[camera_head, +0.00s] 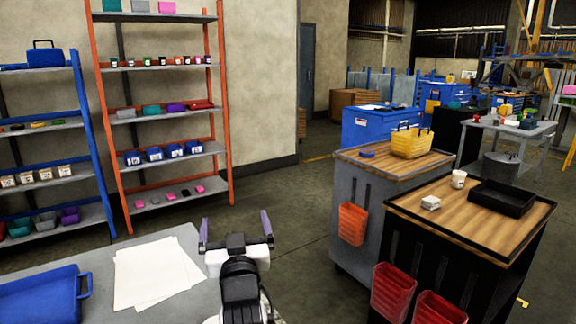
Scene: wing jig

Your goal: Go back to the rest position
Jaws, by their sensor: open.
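My gripper (234,228) is in the lower middle of the head view, at the right edge of a grey table (215,292). Its two purple-grey fingers stand wide apart with nothing between them. My arm reaches up to it from the bottom of the picture. White paper sheets (150,270) lie flat on the table left of the gripper, apart from it. A blue tray (40,300) with a handle lies at the table's left.
Orange (228,110) and blue (92,150) shelving racks with bins stand behind. To the right are two wood-topped carts, one with a yellow basket (411,144), one with a black tray (500,198), cup (458,179) and white block (430,203). Floor between racks and carts is clear.

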